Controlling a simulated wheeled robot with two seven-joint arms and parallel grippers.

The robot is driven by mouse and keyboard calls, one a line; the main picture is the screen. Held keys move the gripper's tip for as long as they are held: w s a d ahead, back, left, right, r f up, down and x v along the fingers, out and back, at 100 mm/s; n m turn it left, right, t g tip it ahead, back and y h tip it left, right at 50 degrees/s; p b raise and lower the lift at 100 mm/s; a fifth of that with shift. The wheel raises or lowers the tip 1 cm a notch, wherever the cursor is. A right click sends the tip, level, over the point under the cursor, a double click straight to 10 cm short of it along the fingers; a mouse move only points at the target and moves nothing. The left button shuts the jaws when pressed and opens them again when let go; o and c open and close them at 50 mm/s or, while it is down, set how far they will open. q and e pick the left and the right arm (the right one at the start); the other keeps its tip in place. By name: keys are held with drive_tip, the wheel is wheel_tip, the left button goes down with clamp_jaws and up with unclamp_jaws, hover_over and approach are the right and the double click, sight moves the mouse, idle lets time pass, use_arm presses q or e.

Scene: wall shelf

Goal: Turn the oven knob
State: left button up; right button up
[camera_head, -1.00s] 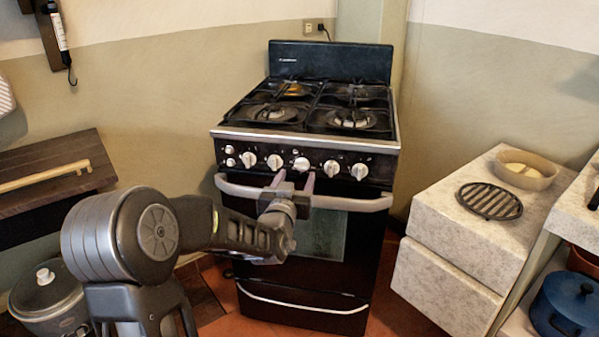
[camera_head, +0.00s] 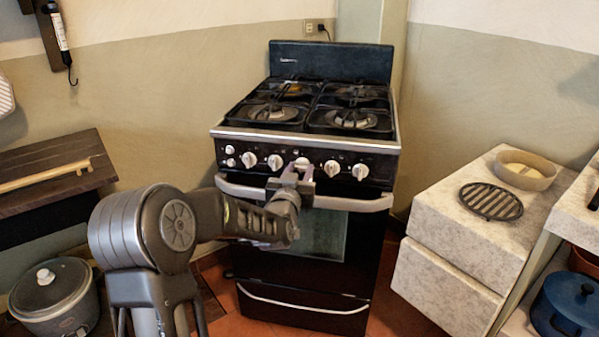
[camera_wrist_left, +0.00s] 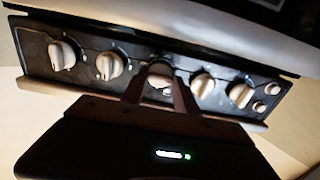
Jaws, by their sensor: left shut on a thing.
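The black oven (camera_head: 320,250) stands against the wall, with a row of white knobs along its front panel. The middle knob (camera_head: 302,162) is at my left gripper (camera_head: 301,172), whose arm comes in from the left. In the left wrist view the two fingers of the left gripper (camera_wrist_left: 160,90) are on either side of the middle knob (camera_wrist_left: 160,74) and shut on it. The other knobs, such as the one to the right (camera_head: 332,168), are free. The gripper partly hides the middle knob. My right gripper is not in view.
The oven's handle bar (camera_head: 350,203) runs just below the knobs, close under the left gripper. A stone counter (camera_head: 455,240) with a round grate (camera_head: 490,201) and a bowl (camera_head: 525,172) stands at right. A rice cooker (camera_head: 52,295) stands at lower left.

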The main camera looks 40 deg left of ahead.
use_arm(q)
clamp_jaws()
drive_tip(key=shift+m+b, duration=0.3)
drive_tip(key=shift+m, duration=0.2)
drive_tip(key=shift+f+m+b, duration=0.1)
drive_tip(key=shift+m+b, duration=0.55)
drive_tip(key=shift+m, duration=0.55)
drive_tip(key=m, duration=0.3)
drive_tip(key=shift+d+m+b, duration=0.1)
drive_tip(key=shift+m+b, duration=0.2)
drive_tip(key=shift+m, duration=0.1)
drive_tip(key=m, duration=0.2)
drive_tip(key=shift+m, duration=0.3)
drive_tip(key=m, duration=0.2)
drive_tip(key=shift+m, duration=0.4)
drive_tip(key=m+p, duration=0.2)
drive_tip(key=m, duration=0.3)
drive_tip(key=shift+m, duration=0.3)
